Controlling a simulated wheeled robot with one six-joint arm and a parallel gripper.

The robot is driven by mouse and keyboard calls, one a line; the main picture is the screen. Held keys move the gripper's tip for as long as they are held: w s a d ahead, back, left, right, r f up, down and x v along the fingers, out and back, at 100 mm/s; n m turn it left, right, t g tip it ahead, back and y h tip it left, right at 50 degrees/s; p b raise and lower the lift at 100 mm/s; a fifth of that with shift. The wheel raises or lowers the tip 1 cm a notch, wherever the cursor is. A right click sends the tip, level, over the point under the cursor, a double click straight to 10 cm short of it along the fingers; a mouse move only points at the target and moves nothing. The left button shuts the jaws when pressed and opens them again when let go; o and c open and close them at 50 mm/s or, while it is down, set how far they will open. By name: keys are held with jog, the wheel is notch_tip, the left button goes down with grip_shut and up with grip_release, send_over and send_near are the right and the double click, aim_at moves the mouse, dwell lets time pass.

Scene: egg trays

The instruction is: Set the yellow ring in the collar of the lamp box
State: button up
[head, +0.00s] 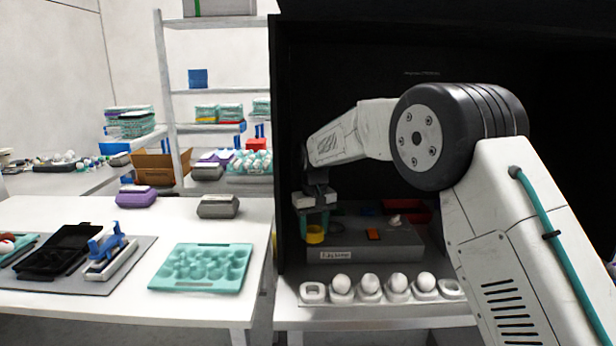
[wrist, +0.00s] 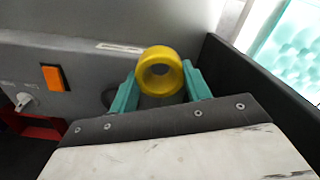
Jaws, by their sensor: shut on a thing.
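The yellow ring (head: 315,235) is held between the teal fingers of my gripper (head: 313,222). In the wrist view the ring (wrist: 159,71) faces the camera with its hole showing, and the gripper (wrist: 157,88) is shut on it. The grey lamp box (head: 350,254) stands in the dark booth, with an orange switch (head: 373,234) on top. The ring is over the left part of the box; I cannot tell whether it touches. In the wrist view a dark round edge (wrist: 107,97) shows beside the left finger, mostly hidden; it may be the collar.
A tray of white eggs (head: 397,296) stands in front of the box. A red bin (head: 418,212) is behind it at the right. The booth's dark left wall (head: 285,130) is close to my gripper. A teal egg tray (head: 201,285) lies on the left table.

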jog(key=s+d+f+m, duration=0.1)
jog(key=s+d+m, duration=0.2)
jog(key=d, duration=0.9)
jog(key=s+d+f+m, duration=0.1)
jog(key=s+d+m, duration=0.3)
jog(key=d, duration=0.8)
jog(key=shift+s+d+m, duration=0.15)
jog(key=shift+m, duration=0.25)
